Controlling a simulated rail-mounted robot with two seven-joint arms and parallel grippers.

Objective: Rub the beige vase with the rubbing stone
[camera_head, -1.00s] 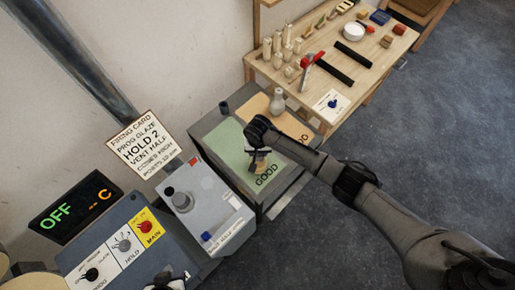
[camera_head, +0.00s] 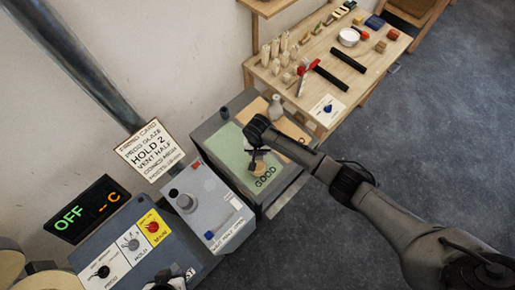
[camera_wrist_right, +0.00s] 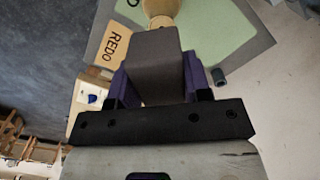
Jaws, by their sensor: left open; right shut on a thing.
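The beige vase (camera_head: 258,168) stands on the green GOOD area (camera_head: 232,150) of the grey stand in the head view, partly hidden by my right gripper (camera_head: 256,152). In the right wrist view my right gripper (camera_wrist_right: 152,85) has its purple fingers shut on a grey block, the rubbing stone (camera_wrist_right: 155,55). The vase (camera_wrist_right: 160,8) shows just beyond the stone at the top edge. The stone overlaps it in the picture; I cannot tell whether they touch.
A grey vase (camera_head: 276,106) stands on the orange REDO area (camera_head: 292,130) beside the green area. A control panel (camera_head: 122,250), a grey switch box (camera_head: 208,205) and a firing card (camera_head: 150,150) are at left. A wooden table (camera_head: 318,105) with tools stands behind. Floor at right is clear.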

